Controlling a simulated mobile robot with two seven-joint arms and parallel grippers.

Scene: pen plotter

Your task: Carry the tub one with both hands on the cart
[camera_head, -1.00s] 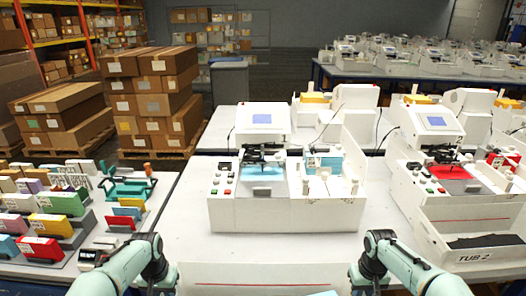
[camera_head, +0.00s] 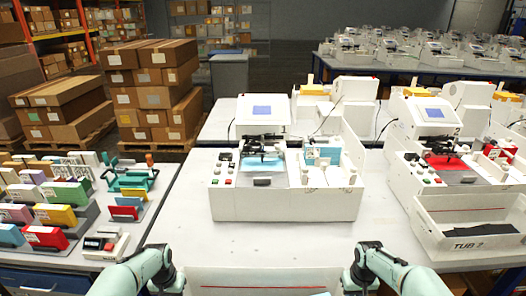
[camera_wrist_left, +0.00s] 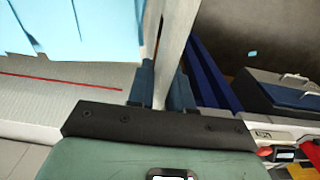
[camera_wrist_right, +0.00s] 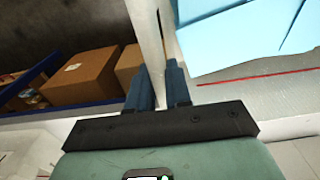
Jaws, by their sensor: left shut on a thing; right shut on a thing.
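A white tub (camera_head: 262,278) with a red line along its inner wall is at the bottom centre of the head view, in front of plotter 1; only its far part shows, and no label on it is readable. Light-blue sheets lie in it, seen in the left wrist view (camera_wrist_left: 70,28) and right wrist view (camera_wrist_right: 245,35). My left gripper (camera_wrist_left: 165,88) is shut on one end wall of the tub. My right gripper (camera_wrist_right: 158,88) is shut on the opposite end wall. Both fingertips are below the head view's edge. The cart is not identifiable.
White plotter 1 (camera_head: 285,195) stands on the white table (camera_head: 225,245) beyond the tub. Another tub, marked TUB 2 (camera_head: 470,245), sits before plotter 2 at right. A side table at left holds coloured blocks and a small device (camera_head: 105,242). Bare tabletop lies between plotter 1 and the tub.

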